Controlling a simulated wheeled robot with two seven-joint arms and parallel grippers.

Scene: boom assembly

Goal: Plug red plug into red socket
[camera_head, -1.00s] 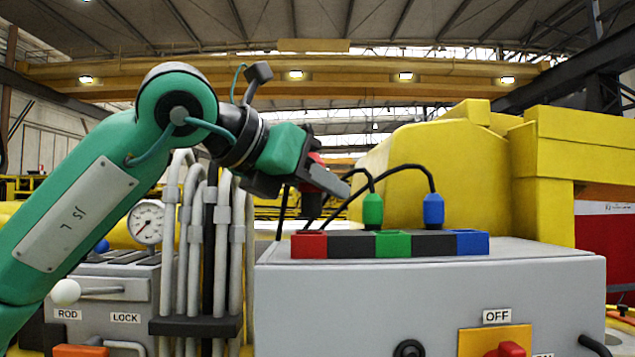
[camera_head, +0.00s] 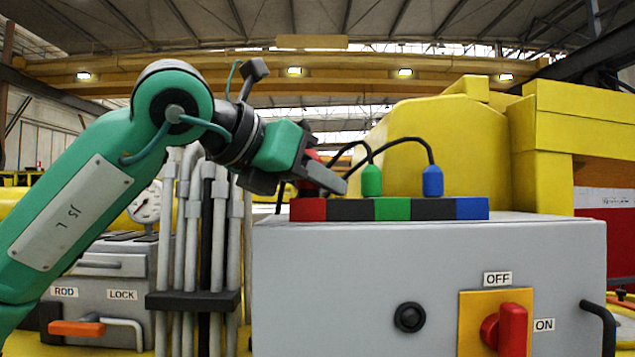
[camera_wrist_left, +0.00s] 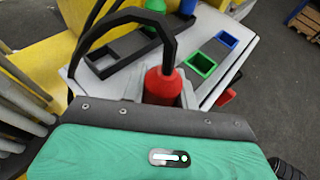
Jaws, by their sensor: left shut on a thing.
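My left gripper (camera_head: 325,172) is shut on the red plug (camera_head: 311,158), mostly hidden behind the fingers in the head view. In the left wrist view the red plug (camera_wrist_left: 163,86) sits between the fingers, its black cable arching over it. The red socket (camera_head: 308,209) is the left end block of the row on the grey box. In the left wrist view the red socket is hidden behind the gripper and plug. My right gripper is not in view.
The green socket (camera_wrist_left: 200,64) and blue socket (camera_wrist_left: 226,39) are in the same row. The green plug (camera_head: 372,181) and blue plug (camera_head: 433,181) stand behind it with arching cables. The grey box (camera_head: 330,285) has a red switch (camera_head: 508,328). Grey pipes (camera_head: 185,240) stand left.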

